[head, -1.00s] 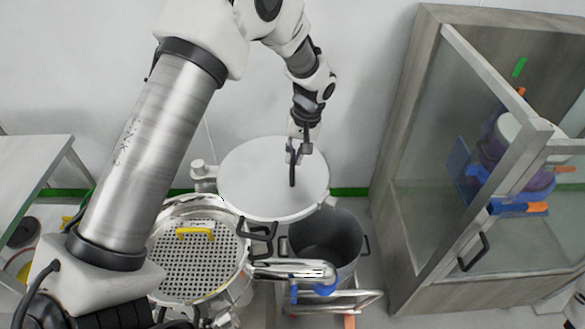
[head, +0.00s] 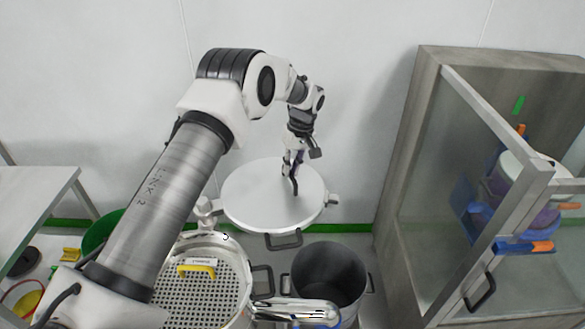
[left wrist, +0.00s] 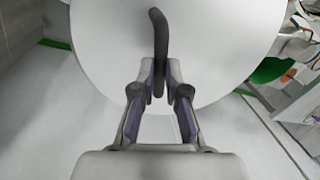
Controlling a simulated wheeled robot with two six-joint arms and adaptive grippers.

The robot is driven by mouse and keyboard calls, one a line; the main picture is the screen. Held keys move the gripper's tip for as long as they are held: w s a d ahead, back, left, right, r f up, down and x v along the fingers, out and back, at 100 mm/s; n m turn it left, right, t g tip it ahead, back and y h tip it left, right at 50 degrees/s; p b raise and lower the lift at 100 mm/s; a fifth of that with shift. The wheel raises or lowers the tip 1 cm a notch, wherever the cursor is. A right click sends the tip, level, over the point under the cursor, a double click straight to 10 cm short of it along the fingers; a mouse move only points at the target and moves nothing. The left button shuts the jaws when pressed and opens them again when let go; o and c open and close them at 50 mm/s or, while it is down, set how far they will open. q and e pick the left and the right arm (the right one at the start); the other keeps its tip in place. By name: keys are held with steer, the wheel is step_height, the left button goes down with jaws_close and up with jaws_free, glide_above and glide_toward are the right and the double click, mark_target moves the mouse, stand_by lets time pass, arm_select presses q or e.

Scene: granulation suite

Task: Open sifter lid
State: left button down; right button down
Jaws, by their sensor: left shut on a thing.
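The sifter lid (head: 250,198) is a round white disc with a dark bar handle (head: 295,186). It is swung clear of the sifter (head: 240,262), behind it and to its right. The sifter's open top shows a perforated plate (head: 205,295) with a yellow handle (head: 196,268). My left gripper (head: 294,172) is shut on the lid's handle. In the left wrist view, the dark handle (left wrist: 159,40) runs between the fingertips (left wrist: 160,88), with the white lid (left wrist: 110,50) behind. My right gripper is not in view.
An open grey bin (head: 330,272) stands right of the sifter, close below the lid. A glass-fronted cabinet (head: 425,180) stands at the right with its door frame jutting out. A table (head: 30,190) is at the left. The white wall is close behind the lid.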

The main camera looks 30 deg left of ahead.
arm_select(q)
steer(key=shift+s+f, duration=0.15)
steer(key=shift+f, duration=0.1)
steer(key=c, duration=1.2)
jaws_free()
steer(key=shift+w+a+f, duration=0.15)
steer(key=shift+w+a, duration=0.05)
steer(key=shift+w, duration=0.05)
steer(key=shift+r, duration=0.35)
steer(key=r, duration=0.3)
steer(key=w+d+r, duration=0.1)
steer(key=r, duration=0.3)
steer(key=w+r, duration=0.1)
steer(key=r, duration=0.3)
steer(key=shift+d, duration=0.2)
